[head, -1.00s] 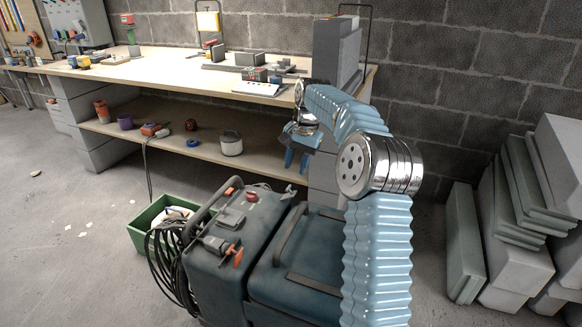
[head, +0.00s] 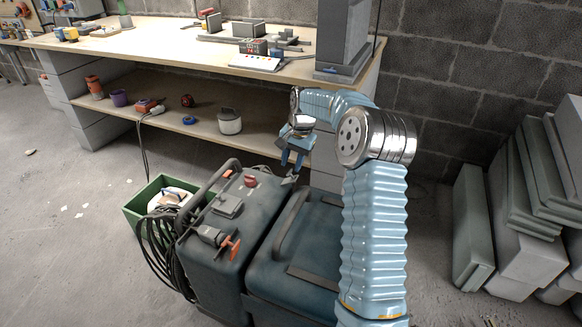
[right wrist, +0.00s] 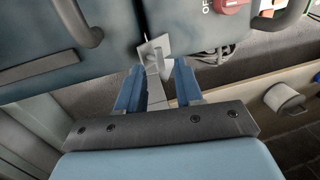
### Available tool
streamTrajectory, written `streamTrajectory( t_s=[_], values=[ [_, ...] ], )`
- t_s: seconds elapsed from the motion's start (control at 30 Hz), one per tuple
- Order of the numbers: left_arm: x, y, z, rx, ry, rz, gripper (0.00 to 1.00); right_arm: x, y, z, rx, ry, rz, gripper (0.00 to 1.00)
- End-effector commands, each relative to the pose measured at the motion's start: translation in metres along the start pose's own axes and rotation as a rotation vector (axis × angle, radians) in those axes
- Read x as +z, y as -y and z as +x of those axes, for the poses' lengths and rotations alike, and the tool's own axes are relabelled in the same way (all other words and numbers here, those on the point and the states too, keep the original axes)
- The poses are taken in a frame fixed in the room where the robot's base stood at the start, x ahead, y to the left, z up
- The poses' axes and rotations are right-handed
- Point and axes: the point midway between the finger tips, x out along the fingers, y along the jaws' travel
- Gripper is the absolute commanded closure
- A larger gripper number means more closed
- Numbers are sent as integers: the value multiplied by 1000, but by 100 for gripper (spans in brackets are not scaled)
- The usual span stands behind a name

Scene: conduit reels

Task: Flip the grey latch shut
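The grey latch (head: 291,177) stands out from the far edge of the blue-grey case (head: 222,245), just below my right gripper. In the right wrist view the latch (right wrist: 155,52) is a pale grey plate on a narrow stem, tilted away from the case. My right gripper (head: 292,160) points down at the far side of the cases. In the right wrist view its two blue fingers (right wrist: 158,82) are apart, with the latch's stem seen between them. I cannot tell if either finger touches it. My left gripper is not in view.
A second blue-grey case with a handle (head: 289,221) stands beside the first. A green bin (head: 131,212) and black cable coils (head: 156,246) are at the left. The workbench (head: 160,52) with its lower shelf is behind. Grey slabs (head: 480,225) lean at the right.

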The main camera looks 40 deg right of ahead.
Motion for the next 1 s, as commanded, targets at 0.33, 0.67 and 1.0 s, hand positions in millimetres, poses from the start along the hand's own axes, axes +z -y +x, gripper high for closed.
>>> streamTrajectory(
  t_s=[0.33, 0.67, 1.0],
  values=[
    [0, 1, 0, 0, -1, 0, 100, 0, 0, 23, 0, -1, 0, 64],
    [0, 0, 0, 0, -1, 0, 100, 0, 0, 23, 0, -1, 0, 89],
    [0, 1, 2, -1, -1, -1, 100, 0, -1, 24, -5, -1, 0, 100]
  ],
)
